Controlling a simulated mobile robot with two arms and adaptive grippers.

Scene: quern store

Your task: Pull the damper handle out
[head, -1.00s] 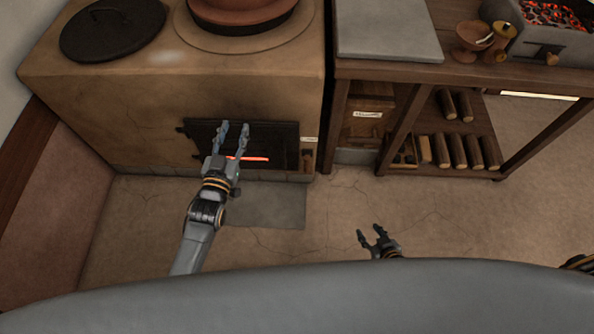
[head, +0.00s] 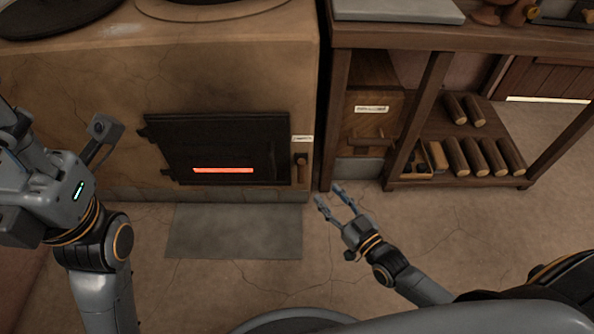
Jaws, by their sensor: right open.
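The damper handle (head: 301,168) appears to be the small wooden grip on a narrow plate. It is just right of the black firebox door (head: 222,160), below a small white label (head: 301,138). My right gripper (head: 341,193) is open and empty, its fingers pointing up toward the stove. In the picture it is below and right of the handle, apart from it. My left gripper (head: 60,160) is large at the left edge, well left of the handle. Its fingertips do not show clearly.
A grey floor slab (head: 233,232) lies before the stove (head: 75,85). To the right stands a wooden bench (head: 450,38) with a labelled wooden box (head: 371,112) and several logs (head: 480,156) beneath it. The bench's near left leg stands close beside the handle. Open floor surrounds my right gripper.

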